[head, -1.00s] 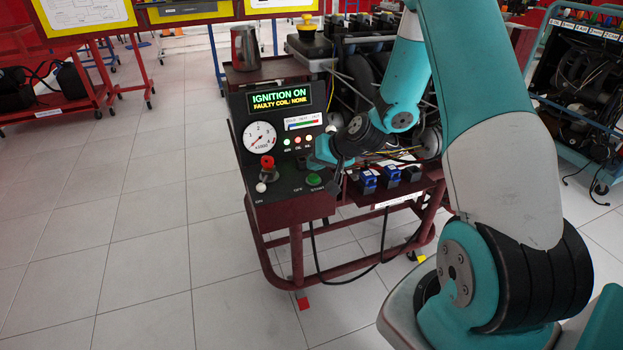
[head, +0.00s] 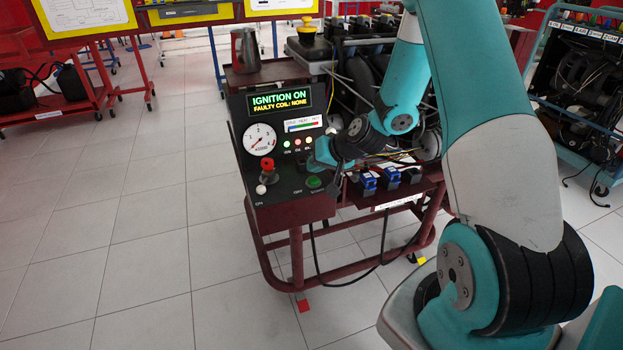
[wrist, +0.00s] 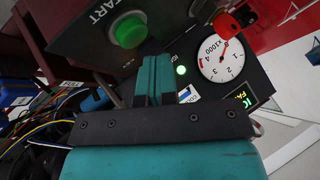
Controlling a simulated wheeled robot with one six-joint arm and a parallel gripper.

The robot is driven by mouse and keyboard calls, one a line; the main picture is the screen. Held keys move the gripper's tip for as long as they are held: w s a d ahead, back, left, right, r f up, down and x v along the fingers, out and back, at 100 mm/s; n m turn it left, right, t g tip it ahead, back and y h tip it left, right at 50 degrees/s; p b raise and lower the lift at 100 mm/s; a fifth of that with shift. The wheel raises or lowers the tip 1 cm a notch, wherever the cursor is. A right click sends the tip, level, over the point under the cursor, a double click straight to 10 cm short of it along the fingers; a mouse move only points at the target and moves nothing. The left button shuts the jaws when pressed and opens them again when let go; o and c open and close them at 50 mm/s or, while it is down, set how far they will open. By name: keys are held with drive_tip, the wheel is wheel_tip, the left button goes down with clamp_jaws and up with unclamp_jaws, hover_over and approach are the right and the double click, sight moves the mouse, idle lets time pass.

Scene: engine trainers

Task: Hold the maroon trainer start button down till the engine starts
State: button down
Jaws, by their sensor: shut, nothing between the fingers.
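The maroon trainer (head: 296,211) has a sloped black panel facing me in the head view. Its green start button (head: 313,182) is at the panel's lower right, and shows in the wrist view (wrist: 128,31) beside the word START. The display (head: 276,101) reads IGNITION ON and FAULTY COIL: NONE. My gripper (wrist: 155,62) is shut and empty. In the wrist view its fingertips are just below the button in the picture, seemingly apart from it. In the head view my gripper (head: 333,172) is just right of the button, partly hidden by my wrist.
A red knob (head: 267,164) and a white dial (head: 259,139) are on the panel's left. Blue coil connectors (head: 368,181) and loose wires lie right of the panel. A metal jug (head: 245,50) stands on top. The tiled floor at left is clear.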

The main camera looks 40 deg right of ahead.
sight(315, 178)
idle(0.8)
drive_tip(key=shift+s+f+b, duration=0.1)
drive_tip(key=shift+f+b, duration=0.3)
drive_tip(key=shift+f+b, duration=0.4)
drive_tip(key=shift+f, duration=0.15)
idle(1.3)
idle(1.4)
drive_tip(key=shift+r+p, duration=0.8)
drive_tip(key=shift+r, duration=0.2)
wheel_tip(315, 178, up, 5)
drive_tip(key=p, duration=0.4)
